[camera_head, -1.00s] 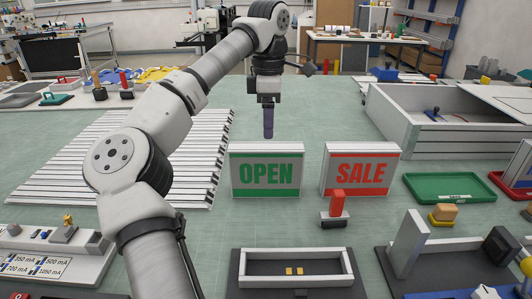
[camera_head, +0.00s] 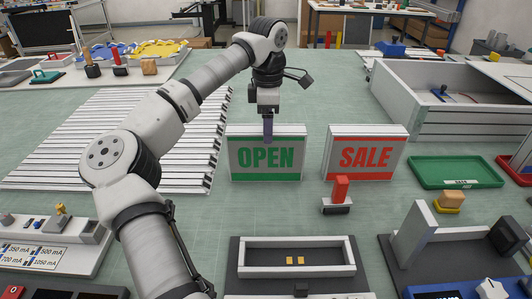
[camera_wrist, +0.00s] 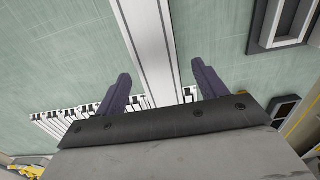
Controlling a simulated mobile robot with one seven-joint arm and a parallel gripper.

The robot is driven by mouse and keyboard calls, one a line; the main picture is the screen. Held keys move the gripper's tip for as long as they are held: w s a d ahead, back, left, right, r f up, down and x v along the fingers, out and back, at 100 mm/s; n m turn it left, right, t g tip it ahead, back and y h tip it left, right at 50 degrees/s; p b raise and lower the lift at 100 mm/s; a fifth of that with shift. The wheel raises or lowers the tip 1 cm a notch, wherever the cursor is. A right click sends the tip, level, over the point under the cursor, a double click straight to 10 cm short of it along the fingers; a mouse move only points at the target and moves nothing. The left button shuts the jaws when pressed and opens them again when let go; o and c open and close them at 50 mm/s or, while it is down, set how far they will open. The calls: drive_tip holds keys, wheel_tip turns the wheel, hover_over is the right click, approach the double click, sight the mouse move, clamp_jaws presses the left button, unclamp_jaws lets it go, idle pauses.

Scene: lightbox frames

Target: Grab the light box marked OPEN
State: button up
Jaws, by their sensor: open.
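The light box marked OPEN (camera_head: 265,158) stands upright on the green table, white with green lettering and a green bottom strip. My gripper (camera_head: 268,130) points down at its top edge, fingers overlapping the top of the box in the head view. In the wrist view the open fingers (camera_wrist: 160,85) lie on either side of a long white top edge (camera_wrist: 148,35), with gaps to both. Whether the fingers reach down past the edge is hard to tell. No contact shows.
A light box marked SALE (camera_head: 365,157) stands just to the right. A red-handled stamp (camera_head: 340,190) is in front of it. A grey tray (camera_head: 297,271) lies in front of the OPEN box. White slats (camera_head: 120,140) lie to the left, and a large open case (camera_head: 455,115) is at the right.

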sight(266, 154)
drive_tip(key=f, duration=0.2)
drive_tip(key=f+p, duration=0.1)
drive_tip(key=f, duration=0.1)
drive_tip(key=shift+a+f, duration=0.2)
drive_tip(key=shift+f, duration=0.2)
clamp_jaws()
